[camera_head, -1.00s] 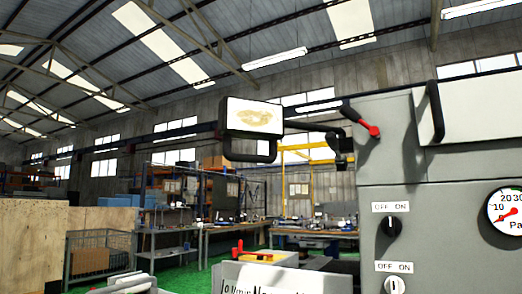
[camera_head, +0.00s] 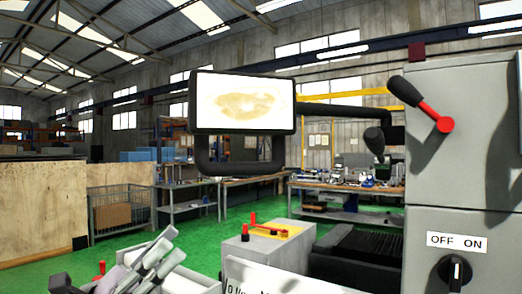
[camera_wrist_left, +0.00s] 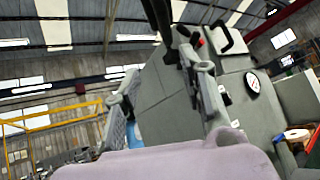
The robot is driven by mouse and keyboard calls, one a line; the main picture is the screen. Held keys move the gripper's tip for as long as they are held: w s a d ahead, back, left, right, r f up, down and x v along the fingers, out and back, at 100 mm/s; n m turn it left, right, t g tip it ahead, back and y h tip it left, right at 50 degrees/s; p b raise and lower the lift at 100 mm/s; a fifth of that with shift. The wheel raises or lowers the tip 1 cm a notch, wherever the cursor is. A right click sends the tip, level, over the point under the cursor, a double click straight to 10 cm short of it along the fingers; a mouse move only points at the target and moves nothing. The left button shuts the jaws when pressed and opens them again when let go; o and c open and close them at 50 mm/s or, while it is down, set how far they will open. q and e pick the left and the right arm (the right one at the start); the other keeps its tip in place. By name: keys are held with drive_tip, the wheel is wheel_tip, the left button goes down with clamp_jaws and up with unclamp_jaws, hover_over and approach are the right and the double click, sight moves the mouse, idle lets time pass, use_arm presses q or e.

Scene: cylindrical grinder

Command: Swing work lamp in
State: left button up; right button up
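A flat panel with a bright white face, a beige blotch and a black frame (camera_head: 242,103), apparently the work lamp, hangs on a black arm (camera_head: 345,113) from the grey machine cabinet. A black U-shaped handle (camera_head: 240,168) is below it. My left gripper (camera_head: 160,254) is low at the left, below the panel and apart from it. In the left wrist view its two grey fingers (camera_wrist_left: 160,75) stand apart with nothing seen between them. Dark bars show beyond them at the top; I cannot tell which part they are. My right gripper is not in view.
The grey cabinet (camera_head: 457,190) with a red-and-black lever (camera_head: 420,103) and a knob fills the right. A grey unit with red knobs (camera_head: 268,246) stands low in the middle. A wooden wall (camera_head: 40,210) and wire cage (camera_head: 121,209) are at left. Green floor between is clear.

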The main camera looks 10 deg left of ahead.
use_arm(q)
drive_tip(key=r, duration=0.1)
drive_tip(key=p, duration=0.9)
approach(239, 169)
drive_tip(key=shift+m, duration=0.4)
drive_tip(key=x, duration=0.6)
drive_tip(key=w+x, duration=0.1)
drive_tip(key=x, duration=0.2)
drive_tip(key=shift+a, duration=0.2)
drive_tip(key=shift+w+d+r, duration=0.25)
drive_tip(key=shift+d, duration=0.15)
drive_tip(key=shift+c, duration=0.4)
clamp_jaws()
